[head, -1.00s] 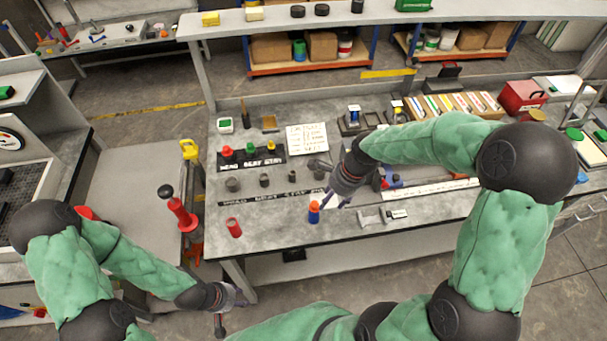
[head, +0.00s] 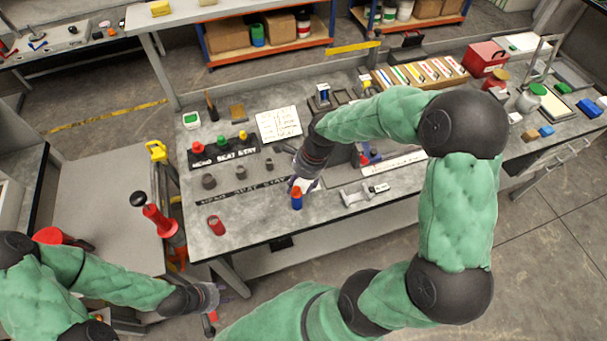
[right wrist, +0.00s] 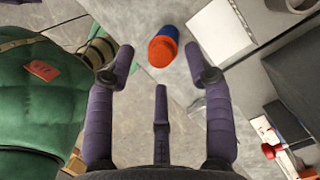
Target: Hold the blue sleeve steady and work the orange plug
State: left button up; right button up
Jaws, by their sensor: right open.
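The blue sleeve (head: 297,203) stands upright near the bench's front edge, with the orange plug (head: 296,191) at its top. My right gripper (head: 304,185) is open, just behind and to the right of the plug. In the right wrist view the orange plug (right wrist: 161,52) and part of the blue sleeve (right wrist: 169,33) show beyond the gap between the open fingers (right wrist: 160,68); nothing is held. My left gripper (head: 215,300) is low at the left, off the bench and far from the sleeve; its finger opening is unclear.
A red cylindrical piece (head: 216,225) stands left of the sleeve. A grey fixture (head: 358,194) lies to its right. Behind are grey sockets (head: 240,173) and a black strip with coloured knobs (head: 222,149). A red-handled tool (head: 165,222) stands by the side table.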

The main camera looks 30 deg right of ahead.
aim_at(297, 193)
jog(key=shift+x, duration=1.25)
